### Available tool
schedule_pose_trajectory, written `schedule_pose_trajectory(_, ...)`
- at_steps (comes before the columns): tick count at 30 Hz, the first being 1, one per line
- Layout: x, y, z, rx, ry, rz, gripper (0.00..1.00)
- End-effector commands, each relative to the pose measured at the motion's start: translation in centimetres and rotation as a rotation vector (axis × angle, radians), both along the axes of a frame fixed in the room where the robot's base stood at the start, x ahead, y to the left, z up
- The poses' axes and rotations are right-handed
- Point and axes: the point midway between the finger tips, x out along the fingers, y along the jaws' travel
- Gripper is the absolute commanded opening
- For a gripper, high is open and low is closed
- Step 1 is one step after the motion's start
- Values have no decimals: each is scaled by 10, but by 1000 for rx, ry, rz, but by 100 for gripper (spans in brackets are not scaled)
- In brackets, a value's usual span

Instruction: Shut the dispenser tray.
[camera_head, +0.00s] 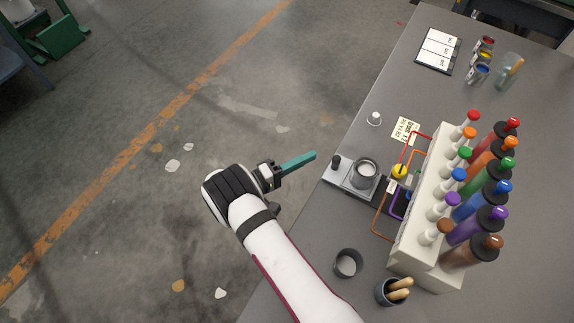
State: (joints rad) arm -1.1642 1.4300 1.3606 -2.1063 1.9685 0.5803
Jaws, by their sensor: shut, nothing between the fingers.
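The paint dispenser (428,215) is a pale block with a row of coloured knobs and paint cylinders, standing on the grey table. Its tray (340,177) is a light grey plate drawn out on the left side, with a dark knob (336,161) at its outer end. A grey metal cup (364,173) with pale contents sits on the tray. My gripper (312,156) has teal fingers closed together and empty. Their tips are just left of the tray's knob in the picture, apart from it, over the floor beside the table edge. Height above the table is hard to tell.
Coloured tubes (375,218) run beside the dispenser. A dark ring-like cup (348,263) and a pot with wooden handles (390,292) stand near the front. A chart (438,50) and small paint tins (479,74) lie at the back. A small white cup (374,118) stands behind the tray.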

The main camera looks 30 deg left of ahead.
Motion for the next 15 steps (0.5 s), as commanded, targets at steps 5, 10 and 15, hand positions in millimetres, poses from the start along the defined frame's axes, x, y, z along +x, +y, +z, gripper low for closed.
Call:
schedule_pose_trajectory(5, 5, -26, 0, -3, 2, -2, 0)
schedule_pose_trajectory(10, 7, -34, 0, -2, 2, 0, 0)
schedule_pose_trajectory(15, 7, -34, 0, -2, 2, 0, 0)
